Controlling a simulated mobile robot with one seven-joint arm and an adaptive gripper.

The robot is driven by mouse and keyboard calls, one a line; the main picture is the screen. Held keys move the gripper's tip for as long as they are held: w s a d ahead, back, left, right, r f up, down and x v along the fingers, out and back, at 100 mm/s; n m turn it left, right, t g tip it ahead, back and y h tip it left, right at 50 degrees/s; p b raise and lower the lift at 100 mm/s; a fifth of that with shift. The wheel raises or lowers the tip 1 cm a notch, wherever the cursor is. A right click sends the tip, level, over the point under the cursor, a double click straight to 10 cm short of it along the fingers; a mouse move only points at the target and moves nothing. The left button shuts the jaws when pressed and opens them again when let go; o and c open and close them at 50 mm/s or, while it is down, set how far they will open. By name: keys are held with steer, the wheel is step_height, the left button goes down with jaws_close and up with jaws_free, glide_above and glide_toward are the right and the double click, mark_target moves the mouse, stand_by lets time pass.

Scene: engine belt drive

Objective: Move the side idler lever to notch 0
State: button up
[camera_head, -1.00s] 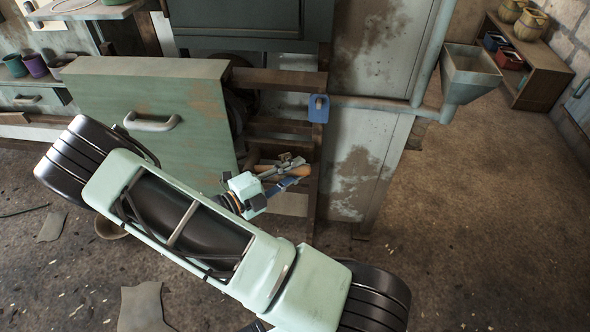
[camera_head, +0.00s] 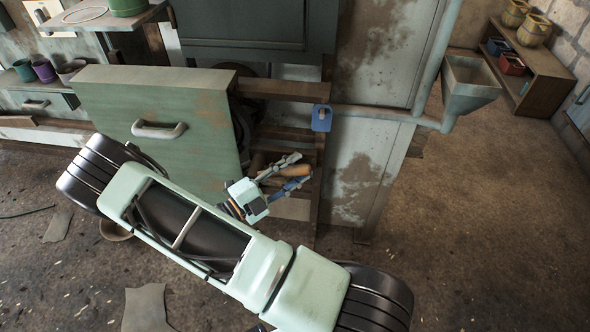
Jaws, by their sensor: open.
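My gripper (camera_head: 302,170) is at the open side of the machine, with its fingers spread apart, a grey one above and a blue one below. An orange-brown handle (camera_head: 296,171), which may be the side idler lever, shows between the fingers. I cannot tell whether either finger touches it. The lever's pivot and the notches cannot be made out; my gripper and the dark interior hide that area. A blue plate with a small peg (camera_head: 321,117) sits on the frame's post above my gripper.
A green panel with a handle (camera_head: 160,130) stands open left of my gripper. Rusty frame bars (camera_head: 280,90) cross above it. A pipe with a funnel (camera_head: 468,85) juts out on the right. The floor (camera_head: 480,230) at the right is clear.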

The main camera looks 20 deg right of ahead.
steer(key=v, duration=1.2)
stand_by(0.3)
